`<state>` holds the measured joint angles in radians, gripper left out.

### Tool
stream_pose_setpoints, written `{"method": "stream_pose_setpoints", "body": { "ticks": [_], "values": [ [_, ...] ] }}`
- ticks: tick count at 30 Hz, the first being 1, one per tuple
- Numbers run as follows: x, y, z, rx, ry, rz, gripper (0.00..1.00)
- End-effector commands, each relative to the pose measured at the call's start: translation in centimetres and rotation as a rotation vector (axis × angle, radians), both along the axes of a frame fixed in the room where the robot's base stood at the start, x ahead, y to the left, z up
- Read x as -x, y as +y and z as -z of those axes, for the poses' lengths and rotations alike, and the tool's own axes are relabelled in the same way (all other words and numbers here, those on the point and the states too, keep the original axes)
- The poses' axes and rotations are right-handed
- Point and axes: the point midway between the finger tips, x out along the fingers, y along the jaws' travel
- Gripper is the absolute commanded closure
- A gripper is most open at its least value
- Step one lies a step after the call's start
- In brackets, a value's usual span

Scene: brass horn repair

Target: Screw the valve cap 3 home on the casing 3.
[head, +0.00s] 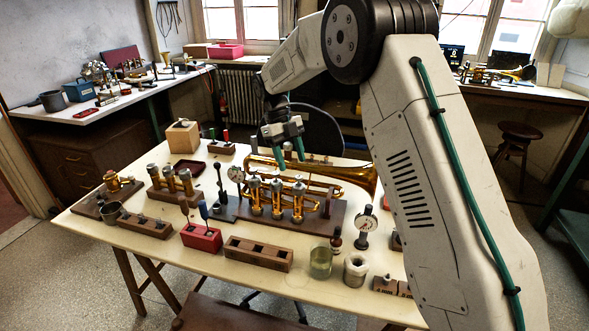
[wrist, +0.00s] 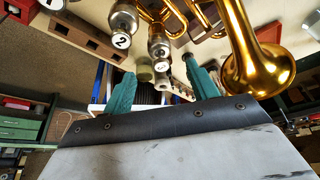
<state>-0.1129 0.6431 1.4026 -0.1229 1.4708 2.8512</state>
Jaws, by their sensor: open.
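The brass horn (head: 335,172) lies on a dark board (head: 328,222) in the middle of the bench, with its upright casings in a row. Casing 3 (head: 298,208) is the rightmost, and a silver cap (head: 298,188) shows at its top. In the wrist view a silver top with a white numbered disc (wrist: 160,65) stands near the middle, right of the one marked 2 (wrist: 121,41). I cannot tell how tightly the cap sits. My gripper (head: 291,160) is open and empty above the casings.
The horn's bell (wrist: 262,70) is close on the right in the wrist view. A glass jar (head: 320,262), a white-filled can (head: 355,270) and a dial gauge (head: 366,225) stand in front. A wooden block with square holes (head: 258,253) and a red holder (head: 201,238) are front left.

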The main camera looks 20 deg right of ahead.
Motion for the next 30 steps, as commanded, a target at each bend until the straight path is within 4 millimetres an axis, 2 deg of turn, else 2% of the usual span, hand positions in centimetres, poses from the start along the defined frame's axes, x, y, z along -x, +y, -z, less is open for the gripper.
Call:
{"method": "stream_pose_setpoints", "body": {
  "ticks": [2,4,8,13,18,23,30],
  "values": [
    [-0.1,-0.4,-1.4,-0.002,-0.014,0.007,0.41],
    [0.7,-0.9,-2.6,-0.009,-0.027,0.017,0.41],
    [2.8,-1.8,-3.2,-0.1,-0.108,-0.083,0.41],
    [4.1,-1.9,-1.7,-0.22,-0.242,-0.345,0.41],
    [3.4,-1.5,-0.4,-0.255,-0.299,-0.504,0.41],
    [3.1,-1.5,0.6,-0.259,-0.302,-0.535,0.41],
    [3.2,-1.4,4.3,-0.259,-0.3,-0.533,0.41]
  ]
}}
